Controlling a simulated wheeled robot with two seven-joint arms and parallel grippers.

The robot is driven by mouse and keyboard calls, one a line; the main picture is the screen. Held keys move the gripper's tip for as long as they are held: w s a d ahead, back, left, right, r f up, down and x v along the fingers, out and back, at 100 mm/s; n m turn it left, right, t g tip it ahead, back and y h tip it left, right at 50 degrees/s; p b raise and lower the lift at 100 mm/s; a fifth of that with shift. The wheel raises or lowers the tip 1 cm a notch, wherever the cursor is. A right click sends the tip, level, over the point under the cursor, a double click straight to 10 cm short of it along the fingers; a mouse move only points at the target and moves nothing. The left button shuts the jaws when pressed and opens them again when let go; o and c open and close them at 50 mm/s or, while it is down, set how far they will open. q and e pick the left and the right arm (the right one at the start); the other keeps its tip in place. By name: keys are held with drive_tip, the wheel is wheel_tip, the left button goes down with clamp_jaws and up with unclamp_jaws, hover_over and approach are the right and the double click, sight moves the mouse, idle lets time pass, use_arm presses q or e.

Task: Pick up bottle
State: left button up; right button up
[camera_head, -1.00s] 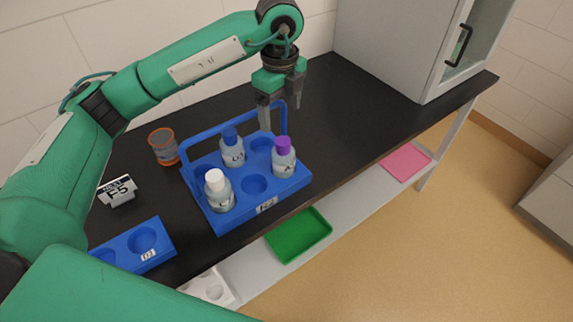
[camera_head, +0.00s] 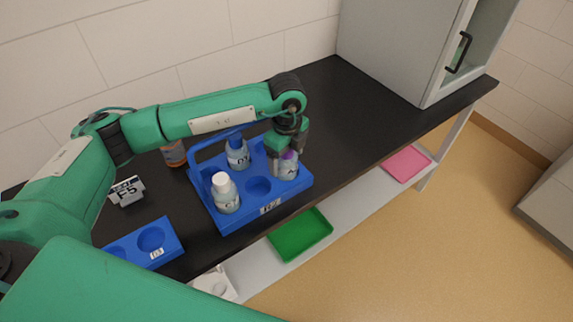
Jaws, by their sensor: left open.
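A blue carrier (camera_head: 235,218) with a raised handle stands on the black bench and holds three bottles. The white-capped bottle (camera_head: 225,194) is at its front left, the blue-capped bottle (camera_head: 237,154) at the back. The purple-capped bottle (camera_head: 288,168) is at the right. My left gripper (camera_head: 286,168) is open and lowered over the purple-capped bottle, with its fingers beside the cap. The gripper partly hides that bottle, and I cannot tell whether the fingers touch it. My right gripper is not in view.
A second blue rack (camera_head: 172,256) is at the front left, near the label stand (camera_head: 127,192). An orange-rimmed beaker (camera_head: 174,153) is partly behind my arm. A grey cabinet (camera_head: 395,45) stands at the back right. Green (camera_head: 301,235) and pink (camera_head: 406,163) trays lie on the lower shelf.

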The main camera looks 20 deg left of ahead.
use_arm(q)
drive_tip(key=shift+f, duration=0.2)
drive_tip(key=c, duration=1.2)
drive_tip(key=shift+r, duration=0.15)
drive_tip(key=shift+c, duration=0.2)
